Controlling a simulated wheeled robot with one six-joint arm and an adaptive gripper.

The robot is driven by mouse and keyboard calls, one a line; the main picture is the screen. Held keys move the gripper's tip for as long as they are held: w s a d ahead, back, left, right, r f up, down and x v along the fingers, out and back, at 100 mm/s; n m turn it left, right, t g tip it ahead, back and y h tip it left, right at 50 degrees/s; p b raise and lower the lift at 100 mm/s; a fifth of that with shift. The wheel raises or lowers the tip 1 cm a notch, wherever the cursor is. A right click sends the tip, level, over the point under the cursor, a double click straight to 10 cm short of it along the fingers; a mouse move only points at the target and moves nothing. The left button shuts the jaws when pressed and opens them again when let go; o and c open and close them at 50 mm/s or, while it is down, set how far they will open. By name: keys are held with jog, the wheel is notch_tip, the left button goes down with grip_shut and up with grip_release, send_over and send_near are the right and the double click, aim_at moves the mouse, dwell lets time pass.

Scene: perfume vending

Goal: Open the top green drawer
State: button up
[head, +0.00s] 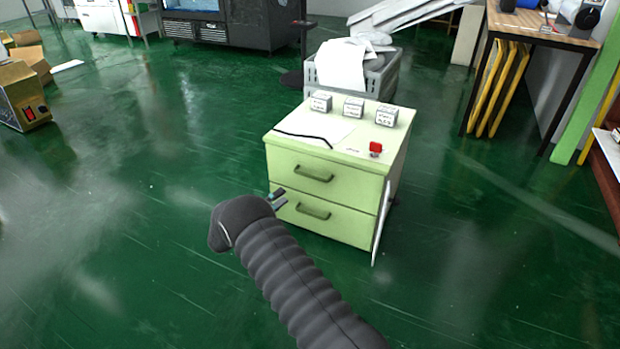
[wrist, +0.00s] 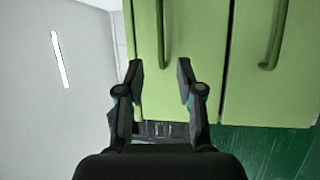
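A pale green cabinet stands on the floor in the head view, with a top drawer (head: 345,179) above a lower drawer (head: 345,226). Both drawers look shut. The top drawer has a green bar handle (head: 314,174), and the lower one has a similar handle (head: 313,211). My gripper (head: 278,199) is near the left side of the drawer fronts, below the level of the top handle. In the wrist view my gripper (wrist: 160,78) is open and empty. A vertical-looking handle (wrist: 162,35) lies ahead between its fingertips, and a second handle (wrist: 274,35) is to the right.
Several small things lie on the cabinet top: boxes (head: 354,107), paper (head: 318,126) and a red item (head: 376,147). A thin white panel (head: 382,222) stands at its right side. A grey crate (head: 378,84) is behind. The green floor (head: 120,220) to the left is clear.

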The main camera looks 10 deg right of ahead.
aim_at(310, 176)
jog(key=x, duration=1.3)
jog(key=shift+w+d+f, duration=0.1)
jog(key=shift+w+d, duration=0.1)
jog(key=shift+d, duration=0.15)
jog(key=shift+c, duration=0.3)
grip_shut()
